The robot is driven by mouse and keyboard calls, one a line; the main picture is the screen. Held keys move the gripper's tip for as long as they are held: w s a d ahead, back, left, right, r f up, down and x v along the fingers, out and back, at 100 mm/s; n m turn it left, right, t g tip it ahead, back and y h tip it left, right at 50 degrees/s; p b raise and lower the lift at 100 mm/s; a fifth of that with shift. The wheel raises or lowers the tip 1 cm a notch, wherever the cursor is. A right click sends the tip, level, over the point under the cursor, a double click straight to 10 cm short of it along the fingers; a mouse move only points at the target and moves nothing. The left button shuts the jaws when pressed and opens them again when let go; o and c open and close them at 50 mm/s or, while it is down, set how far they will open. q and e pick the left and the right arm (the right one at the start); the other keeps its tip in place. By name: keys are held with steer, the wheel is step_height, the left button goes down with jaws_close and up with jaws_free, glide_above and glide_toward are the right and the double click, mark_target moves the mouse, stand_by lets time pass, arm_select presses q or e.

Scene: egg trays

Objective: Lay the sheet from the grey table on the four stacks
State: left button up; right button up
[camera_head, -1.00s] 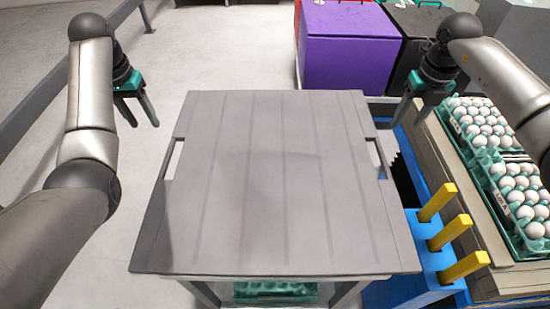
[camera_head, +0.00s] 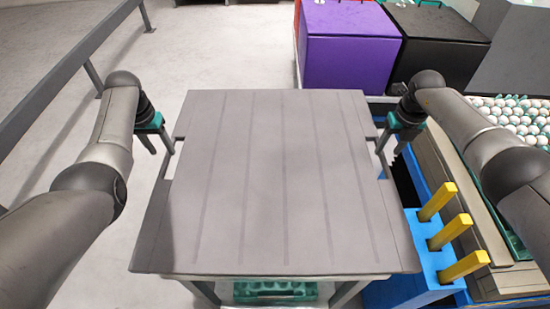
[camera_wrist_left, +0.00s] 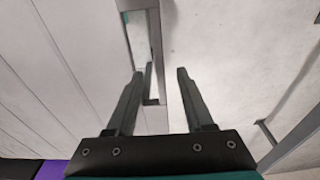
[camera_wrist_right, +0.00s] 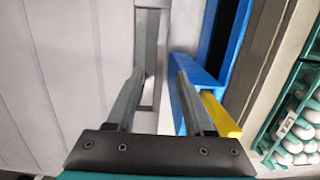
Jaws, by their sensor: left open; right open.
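The grey sheet (camera_head: 275,190) lies flat on the table, with a handle slot near its left edge and one near its right edge. My left gripper (camera_head: 161,149) is open at the left slot. In the left wrist view its fingers (camera_wrist_left: 158,75) stand on either side of the bar outside the slot, apart from it as far as I can tell. My right gripper (camera_head: 391,146) is open at the right slot. In the right wrist view its fingers (camera_wrist_right: 158,75) straddle the sheet's edge bar. The table under the sheet is mostly hidden.
Egg stacks (camera_head: 522,122) stand on a pallet at the right, partly behind my right arm. A blue holder (camera_head: 425,255) with yellow handles (camera_head: 448,232) stands close to the sheet's right edge. A purple box (camera_head: 348,45) and a black box (camera_head: 436,45) are behind.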

mark_target(166, 157)
arm_select(q)
steer(key=shift+w+f, duration=0.2)
steer(key=shift+f, duration=1.35)
arm_select(e)
steer(key=shift+w+f, duration=0.15)
steer(key=shift+f, duration=1.4)
arm_select(q)
jaws_close()
arm_select(e)
jaws_close()
arm_select(q)
steer(key=shift+w+r, duration=0.1)
steer(key=shift+r, duration=0.05)
arm_select(e)
steer(key=shift+w+r, duration=0.1)
